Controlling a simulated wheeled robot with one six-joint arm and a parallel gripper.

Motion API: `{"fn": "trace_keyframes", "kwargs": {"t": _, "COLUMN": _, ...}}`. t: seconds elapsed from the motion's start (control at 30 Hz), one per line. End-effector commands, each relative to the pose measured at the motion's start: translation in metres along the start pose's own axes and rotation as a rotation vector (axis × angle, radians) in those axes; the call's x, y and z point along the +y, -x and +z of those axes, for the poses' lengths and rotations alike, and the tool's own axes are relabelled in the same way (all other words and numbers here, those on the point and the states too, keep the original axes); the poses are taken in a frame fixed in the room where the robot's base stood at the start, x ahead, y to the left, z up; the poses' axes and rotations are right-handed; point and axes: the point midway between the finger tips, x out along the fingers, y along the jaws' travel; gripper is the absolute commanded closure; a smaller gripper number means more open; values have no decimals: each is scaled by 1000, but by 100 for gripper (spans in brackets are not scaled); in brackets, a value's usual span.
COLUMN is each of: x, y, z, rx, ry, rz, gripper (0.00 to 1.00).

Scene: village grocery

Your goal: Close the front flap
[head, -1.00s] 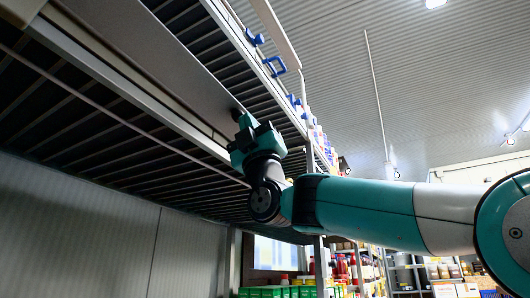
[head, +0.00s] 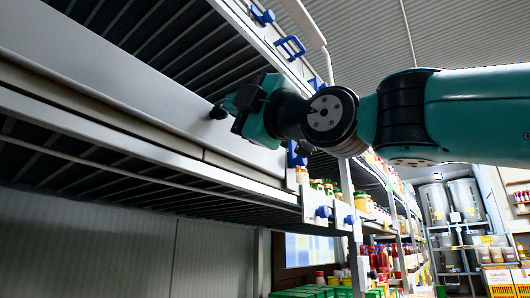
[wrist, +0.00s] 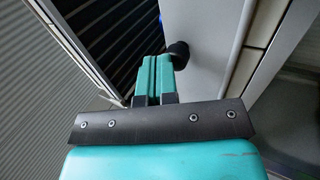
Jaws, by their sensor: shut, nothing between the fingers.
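The front flap (head: 150,95) is a long plain grey panel along the shelf front, running from upper left to the middle of the head view. It also shows at the top of the wrist view (wrist: 208,25). A small round black knob (head: 217,113) sits on it near its right end, and shows in the wrist view (wrist: 179,52). My gripper (head: 230,103) is shut and empty, with its teal fingertips (wrist: 154,62) right beside the knob. I cannot tell whether they touch the knob or the flap.
Dark slatted shelf boards (head: 140,40) lie above and below the flap. Blue clips (head: 290,48) line the rail behind my gripper. Jars (head: 325,187) and stocked shelves stand beyond to the right. Green boxes (head: 310,292) are at the bottom. A blue clip (head: 296,153) sits near the flap's right end.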

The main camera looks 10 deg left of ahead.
Motion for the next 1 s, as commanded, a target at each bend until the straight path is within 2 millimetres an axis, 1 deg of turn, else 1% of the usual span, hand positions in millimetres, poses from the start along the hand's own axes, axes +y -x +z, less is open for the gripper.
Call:
{"fn": "trace_keyframes", "kwargs": {"t": 0.03, "x": 2, "y": -5, "z": -2, "rx": 4, "ry": -2, "rz": 1, "gripper": 100}}
{"fn": "trace_keyframes", "kwargs": {"t": 0.1, "x": 2, "y": -8, "z": -4, "rx": 6, "ry": -3, "rz": 2, "gripper": 100}}
{"fn": "trace_keyframes", "kwargs": {"t": 0.4, "x": 2, "y": -15, "z": -6, "rx": 10, "ry": -5, "rz": 5, "gripper": 100}}
{"fn": "trace_keyframes", "kwargs": {"t": 0.9, "x": 4, "y": -16, "z": -6, "rx": 8, "ry": -4, "rz": 10, "gripper": 100}}
{"fn": "trace_keyframes", "kwargs": {"t": 1.0, "x": 5, "y": -13, "z": -4, "rx": 7, "ry": -3, "rz": 11, "gripper": 100}}
